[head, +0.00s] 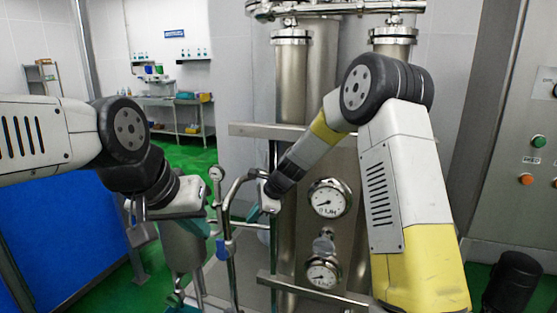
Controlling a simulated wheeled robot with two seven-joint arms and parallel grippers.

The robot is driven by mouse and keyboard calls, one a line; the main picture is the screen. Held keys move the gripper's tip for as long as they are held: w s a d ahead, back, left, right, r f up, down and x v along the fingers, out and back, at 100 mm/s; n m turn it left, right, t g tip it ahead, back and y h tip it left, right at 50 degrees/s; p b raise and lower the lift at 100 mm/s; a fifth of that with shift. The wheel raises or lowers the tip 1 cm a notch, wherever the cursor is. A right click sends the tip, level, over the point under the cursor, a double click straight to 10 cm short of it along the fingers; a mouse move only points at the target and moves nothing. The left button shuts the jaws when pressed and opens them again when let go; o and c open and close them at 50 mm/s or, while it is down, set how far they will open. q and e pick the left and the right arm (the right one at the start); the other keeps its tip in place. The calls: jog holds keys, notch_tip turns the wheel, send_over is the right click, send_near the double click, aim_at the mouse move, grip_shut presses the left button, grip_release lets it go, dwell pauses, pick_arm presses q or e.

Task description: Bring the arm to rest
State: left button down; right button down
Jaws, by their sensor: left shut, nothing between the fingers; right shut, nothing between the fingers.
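My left gripper (207,230) is in the lower middle of the head view, at the end of the arm from the left. It is shut and empty, in front of a steel vessel and close to the pipework as seen here. My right gripper (256,216) is further right, beside the curved steel pipe (235,190). It is shut and empty. From this one view I cannot tell whether either gripper touches the pipes.
Steel columns (293,90) stand behind my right arm, with an upper gauge (329,198) and a lower gauge (322,274). A blue valve handle (225,249) is on the pipework. A control cabinet (500,130) stands at right. Green floor (190,156) is open toward a back shelf.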

jog(key=s+d+r+n+t+h, duration=0.1)
jog(key=s+d+r+n+t, duration=0.1)
jog(key=s+d+r+n, duration=0.95)
jog(key=s+d+r+n+h, duration=0.1)
jog(key=s+d+r, duration=0.1)
jog(key=s, duration=0.4)
jog(key=s+d+r+n+h, duration=0.1)
jog(key=s+d+r+n, duration=0.1)
jog(key=s+d, duration=0.3)
jog(key=s+d+r+n+t, duration=0.1)
jog(key=s+d+r, duration=0.1)
jog(key=s, duration=0.7)
jog(key=shift+d+r+n+h, duration=0.35)
jog(key=shift+d+h, duration=0.05)
jog(key=shift+d, duration=0.5)
